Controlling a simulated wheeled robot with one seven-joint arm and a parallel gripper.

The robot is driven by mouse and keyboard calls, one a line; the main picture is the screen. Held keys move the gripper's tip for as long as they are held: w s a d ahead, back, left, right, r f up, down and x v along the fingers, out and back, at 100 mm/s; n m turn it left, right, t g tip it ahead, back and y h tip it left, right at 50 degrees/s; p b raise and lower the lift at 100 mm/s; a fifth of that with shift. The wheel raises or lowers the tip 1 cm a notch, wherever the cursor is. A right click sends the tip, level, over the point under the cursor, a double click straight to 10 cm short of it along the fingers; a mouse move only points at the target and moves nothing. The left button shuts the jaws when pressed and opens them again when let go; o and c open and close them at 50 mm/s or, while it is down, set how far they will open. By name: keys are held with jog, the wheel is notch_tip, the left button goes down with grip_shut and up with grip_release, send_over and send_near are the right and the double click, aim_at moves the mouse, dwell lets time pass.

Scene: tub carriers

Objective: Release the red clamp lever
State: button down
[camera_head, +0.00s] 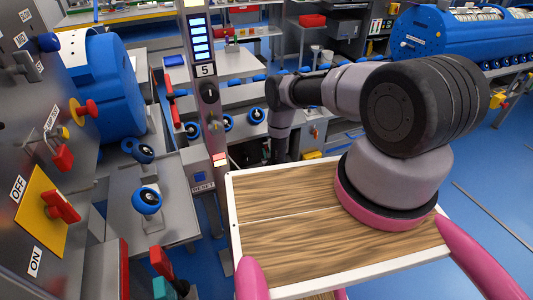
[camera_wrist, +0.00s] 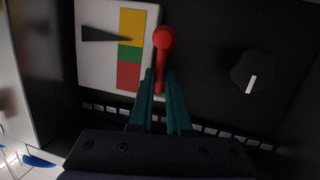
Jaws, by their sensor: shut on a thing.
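In the wrist view a red lever (camera_wrist: 163,42) with a round ball end stands out from a dark panel. My gripper (camera_wrist: 160,80) has two teal fingers, which close in on the lever's thin red shaft from both sides, below the ball. The fingers hide the lower part of the shaft and its pivot. I cannot tell which lever in the head view is the held one.
Left of the lever is a white gauge plate (camera_wrist: 90,60) with yellow, green and red bands; its black pointer lies at the yellow. A black knob (camera_wrist: 254,72) sits to the right. In the head view, a numbered post (camera_head: 207,100) stands close to my arm.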

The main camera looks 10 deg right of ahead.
jog(key=g, duration=0.1)
jog(key=r+g, duration=0.1)
jog(key=g, duration=0.1)
jog(key=shift+s+r, duration=0.15)
jog(key=shift+s, duration=0.15)
jog(key=shift+s+d+r+n+g+h, duration=0.15)
jog(key=shift+r+n+g, duration=0.1)
jog(key=shift+g, duration=0.65)
jog(key=shift+s+a+r+n+g+h, duration=0.15)
jog(key=shift+r+g, duration=0.1)
jog(key=shift+g, duration=0.65)
jog(key=shift+d, duration=0.1)
jog(key=shift+w, duration=0.1)
jog(key=c, duration=0.9)
grip_release()
jog(key=shift+o, duration=0.2)
jog(key=v, duration=1)
jog(key=shift+s+r, duration=0.25)
jog(key=shift+r, duration=0.1)
